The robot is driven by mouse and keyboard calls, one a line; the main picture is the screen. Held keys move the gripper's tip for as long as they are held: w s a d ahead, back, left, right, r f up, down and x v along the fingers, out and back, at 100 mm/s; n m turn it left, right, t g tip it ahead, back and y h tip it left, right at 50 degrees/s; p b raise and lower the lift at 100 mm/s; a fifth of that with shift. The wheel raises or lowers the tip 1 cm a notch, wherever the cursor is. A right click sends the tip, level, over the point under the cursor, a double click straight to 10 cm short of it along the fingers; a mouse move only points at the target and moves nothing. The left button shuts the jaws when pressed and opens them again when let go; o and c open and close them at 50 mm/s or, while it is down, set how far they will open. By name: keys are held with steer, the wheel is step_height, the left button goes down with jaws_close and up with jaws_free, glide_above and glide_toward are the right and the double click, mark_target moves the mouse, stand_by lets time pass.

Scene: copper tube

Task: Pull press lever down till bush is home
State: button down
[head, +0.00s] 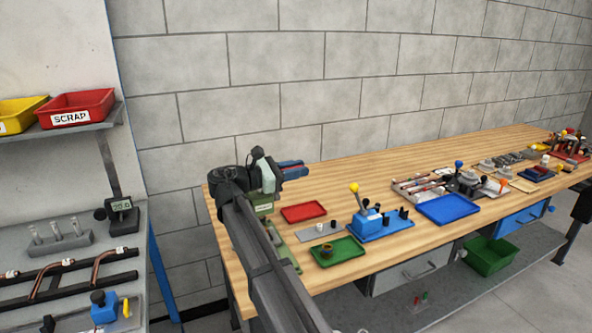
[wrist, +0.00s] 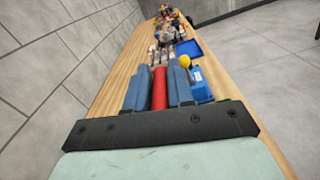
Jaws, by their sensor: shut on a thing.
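My gripper (head: 292,168) has blue fingers and is raised above the left end of the wooden bench. In the wrist view its fingers (wrist: 159,80) are shut on a red cylindrical grip (wrist: 160,90), which looks like the handle of the press lever. A green press (head: 262,207) with a pale label stands at the bench's left end, below my gripper. My arm hides most of it. The lever's shaft, the ram and the bush's seat cannot be made out, so I cannot tell how the bush sits.
A red tray (head: 303,213) and a green tray (head: 338,252) with small round parts lie right of the press. A blue fixture (head: 368,222) with a yellow-knobbed lever stands beyond, near a blue tray (head: 449,209). A wall runs behind the bench.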

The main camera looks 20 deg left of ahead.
steer(key=shift+d+f, duration=0.1)
steer(key=s+d+f+m, duration=0.4)
steer(key=f+m, duration=0.5)
steer(key=f, duration=0.1)
steer(key=shift+s+d+m, duration=0.2)
steer(key=shift+s+m, duration=0.1)
steer(key=shift+f, duration=0.2)
stand_by(0.4)
